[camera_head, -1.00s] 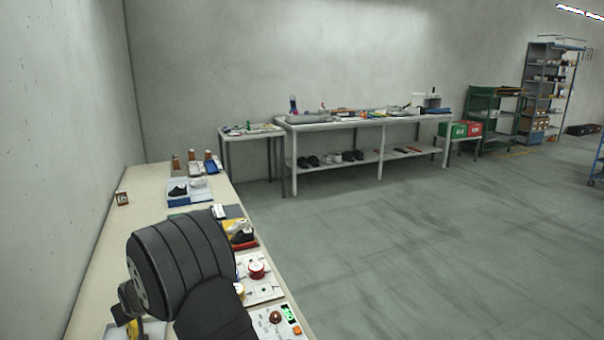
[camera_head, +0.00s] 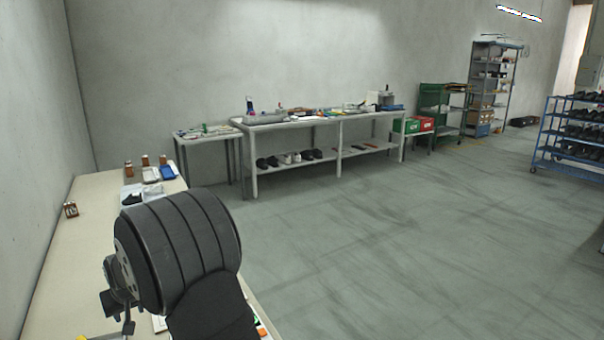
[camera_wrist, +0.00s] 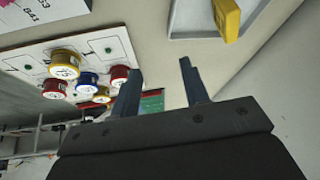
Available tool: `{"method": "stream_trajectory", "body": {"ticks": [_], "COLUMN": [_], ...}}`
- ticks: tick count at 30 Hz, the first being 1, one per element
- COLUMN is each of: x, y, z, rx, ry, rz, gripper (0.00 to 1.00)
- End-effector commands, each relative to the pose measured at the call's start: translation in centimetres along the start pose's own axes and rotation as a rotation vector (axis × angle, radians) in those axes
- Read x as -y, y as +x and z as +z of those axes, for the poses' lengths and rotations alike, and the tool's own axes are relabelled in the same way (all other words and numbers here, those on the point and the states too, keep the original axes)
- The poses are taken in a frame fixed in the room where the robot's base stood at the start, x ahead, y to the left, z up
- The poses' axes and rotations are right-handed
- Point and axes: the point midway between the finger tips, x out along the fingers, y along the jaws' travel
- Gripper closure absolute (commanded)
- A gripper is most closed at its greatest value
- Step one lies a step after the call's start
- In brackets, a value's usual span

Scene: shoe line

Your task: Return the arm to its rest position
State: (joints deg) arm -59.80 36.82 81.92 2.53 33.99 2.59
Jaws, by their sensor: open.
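My gripper (camera_wrist: 158,85) is open in the wrist view, its two dark fingers apart with nothing between them. Behind the fingers lies the beige bench top (camera_wrist: 150,28). In the head view my dark arm fills the lower left, over the near part of the bench (camera_head: 62,270). My gripper's fingers cannot be made out clearly there; only dark parts show at the arm's left side.
A white board with red, yellow and blue round pieces (camera_wrist: 88,78) lies left of the fingers. A grey tray (camera_wrist: 200,22) holds a yellow object (camera_wrist: 227,18). Small bottles (camera_head: 145,160) stand at the bench's far end. A blue shoe rack (camera_head: 570,130) stands right; the floor between is open.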

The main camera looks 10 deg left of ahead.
Motion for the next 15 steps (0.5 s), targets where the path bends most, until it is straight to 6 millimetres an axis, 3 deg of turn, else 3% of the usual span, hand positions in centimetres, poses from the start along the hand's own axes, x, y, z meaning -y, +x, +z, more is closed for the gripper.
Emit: {"method": "stream_trajectory", "body": {"ticks": [6, 15], "x": [-1.2, 3.8], "y": [-0.9, 3.4], "z": [0.6, 0.6], "rx": [0.077, 0.078], "ry": [0.1, 0.096], "rz": [0.072, 0.07], "gripper": [0.58, 0.58]}}
